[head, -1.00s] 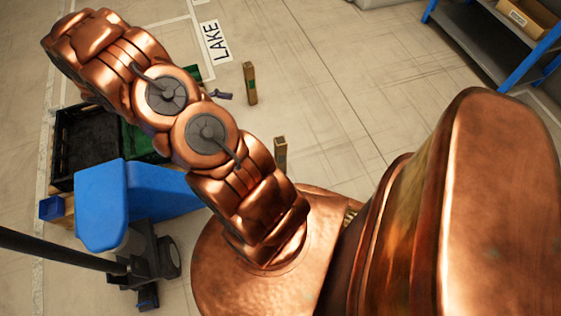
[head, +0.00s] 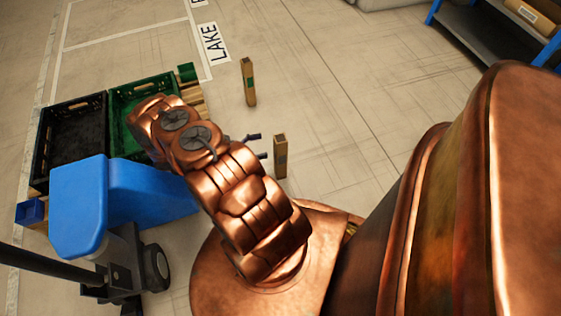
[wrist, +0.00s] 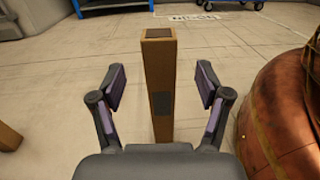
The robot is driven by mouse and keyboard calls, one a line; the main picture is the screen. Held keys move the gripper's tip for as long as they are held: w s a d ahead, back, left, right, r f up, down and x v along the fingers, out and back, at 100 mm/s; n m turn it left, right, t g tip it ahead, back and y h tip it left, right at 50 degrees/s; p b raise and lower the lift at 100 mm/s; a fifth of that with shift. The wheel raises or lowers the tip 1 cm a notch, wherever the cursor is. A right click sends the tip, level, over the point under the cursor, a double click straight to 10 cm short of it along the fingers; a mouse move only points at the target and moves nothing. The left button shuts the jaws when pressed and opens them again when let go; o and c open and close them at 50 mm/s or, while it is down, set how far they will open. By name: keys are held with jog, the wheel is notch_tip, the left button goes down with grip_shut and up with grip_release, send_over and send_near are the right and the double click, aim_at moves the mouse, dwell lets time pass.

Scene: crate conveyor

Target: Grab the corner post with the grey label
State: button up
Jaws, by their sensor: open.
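The corner post with the grey label (wrist: 160,75) stands upright on the floor, brown and square, with a dark grey patch on the side facing me. It also shows in the head view (head: 280,157), just right of my fingertips. My gripper (head: 260,146) is open and empty. In the wrist view the two fingers of my gripper (wrist: 160,87) appear on either side of the post, with a gap on each side. The fingertips look just short of it. Another upright post with a green label (head: 249,82) stands farther back.
A black crate (head: 42,145) and a green crate (head: 118,106) stand at the left. A blue machine (head: 80,205) is in front of them. A blue-framed shelf (head: 480,32) is at the upper right. Open floor lies right of the posts.

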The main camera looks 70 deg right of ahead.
aim_at(275, 145)
jog(key=shift+s+d+f, duration=0.3)
jog(key=shift+s+f, duration=0.1)
jog(key=shift+f, duration=0.05)
jog(key=b+x, duration=0.1)
jog(key=x, duration=0.3)
jog(key=f+b+x, duration=0.1)
jog(key=x, duration=0.1)
jog(key=shift+d+b, duration=0.1)
jog(key=shift+b, duration=0.25)
jog(key=shift+s+d+r, duration=0.15)
jog(key=shift+s+d, duration=0.1)
jog(key=shift+s, duration=0.1)
grip_shut()
